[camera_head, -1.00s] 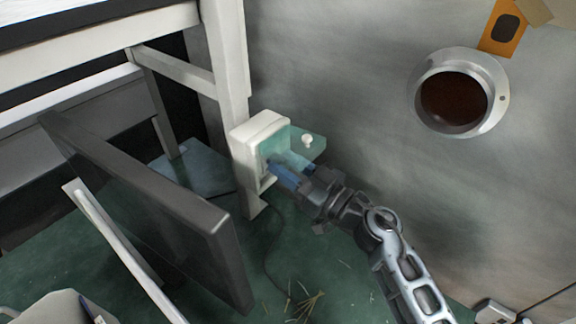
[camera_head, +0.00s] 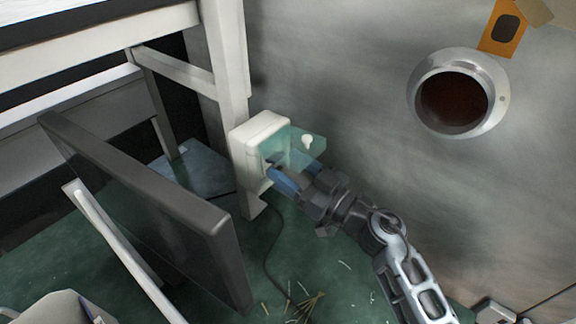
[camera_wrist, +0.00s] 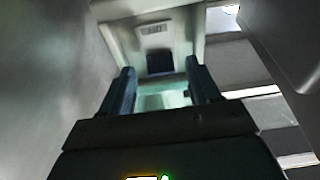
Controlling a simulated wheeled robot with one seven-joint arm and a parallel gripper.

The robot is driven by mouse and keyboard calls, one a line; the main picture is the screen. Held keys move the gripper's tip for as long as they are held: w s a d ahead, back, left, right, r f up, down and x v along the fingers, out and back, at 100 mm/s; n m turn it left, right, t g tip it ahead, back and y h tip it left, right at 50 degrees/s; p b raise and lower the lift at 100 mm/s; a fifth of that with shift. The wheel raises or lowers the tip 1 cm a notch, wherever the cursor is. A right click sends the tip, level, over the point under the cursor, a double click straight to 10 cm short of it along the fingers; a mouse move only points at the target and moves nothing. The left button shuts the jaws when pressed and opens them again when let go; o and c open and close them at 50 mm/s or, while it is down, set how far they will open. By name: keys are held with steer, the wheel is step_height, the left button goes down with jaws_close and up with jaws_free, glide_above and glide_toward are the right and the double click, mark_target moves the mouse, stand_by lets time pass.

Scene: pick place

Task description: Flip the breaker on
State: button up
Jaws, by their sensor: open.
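The breaker box (camera_head: 258,132) is a white housing fixed to the table leg. Its clear teal cover (camera_head: 309,145) stands open to the right, with a small white knob on it. In the wrist view, the box (camera_wrist: 120,38) shows a recess with a dark switch (camera_wrist: 159,62) under a small label. Whether the switch is up or down I cannot tell. My gripper (camera_head: 288,174) is open and empty in front of the box's lower part. In the wrist view its fingers (camera_wrist: 161,82) stand apart, below and to either side of the switch. Contact is not clear.
The white table leg (camera_head: 228,60) stands directly behind the box. A dark panel (camera_head: 150,200) leans at the left. A metal wall (camera_head: 370,60) with a round pipe flange (camera_head: 490,85) lies to the right. A cable and straw-like scraps lie on the green floor.

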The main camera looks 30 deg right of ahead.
steer(key=v, duration=0.7)
steer(key=shift+b, duration=0.35)
steer(key=s+a+r+m+g+h, duration=0.1)
steer(key=s+m+h, duration=0.1)
steer(key=s, duration=1.4)
steer(key=s+a+m+g+h, duration=0.2)
steer(key=s+h, duration=0.3)
steer(key=s, duration=1.2)
steer(key=shift+a+r+g+b, duration=0.2)
steer(key=shift+r+g+b, duration=0.1)
steer(key=shift+r, duration=0.05)
